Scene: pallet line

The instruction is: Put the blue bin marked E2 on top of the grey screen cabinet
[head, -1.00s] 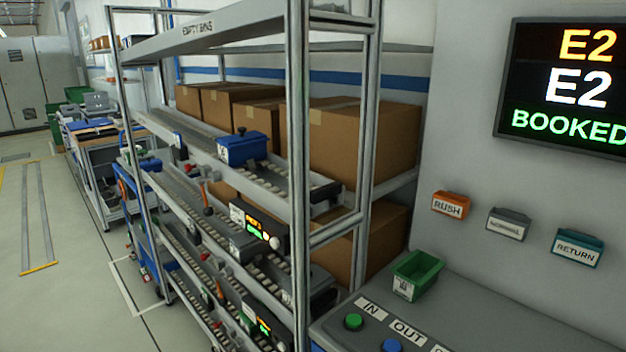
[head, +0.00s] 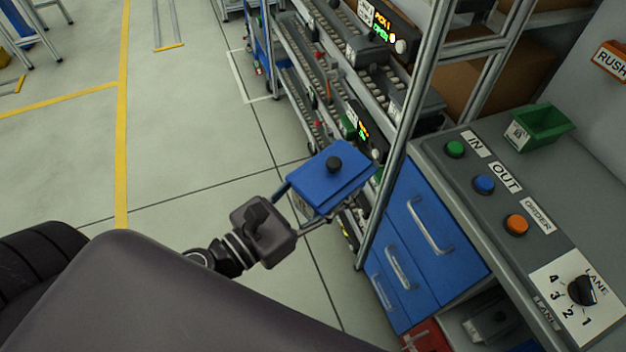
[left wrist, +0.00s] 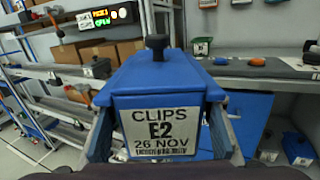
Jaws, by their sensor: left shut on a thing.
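The blue bin marked E2 (head: 335,178) has a lid with a black knob and is held in the air in front of the shelf rack. In the left wrist view the bin (left wrist: 165,78) fills the middle, its label reading CLIPS, E2, 26 NOV. My left gripper (head: 306,207) is shut on it, one finger along each side. The bin looks about level in the left wrist view. My right gripper is not in view. I cannot pick out for certain a grey screen cabinet in the current views.
A grey counter (head: 462,188) with buttons and a lane knob stands at the right, above blue drawers (head: 430,225). A green open bin (head: 541,127) sits on it. A rack post (head: 412,120) stands close to the held bin. Open floor lies left.

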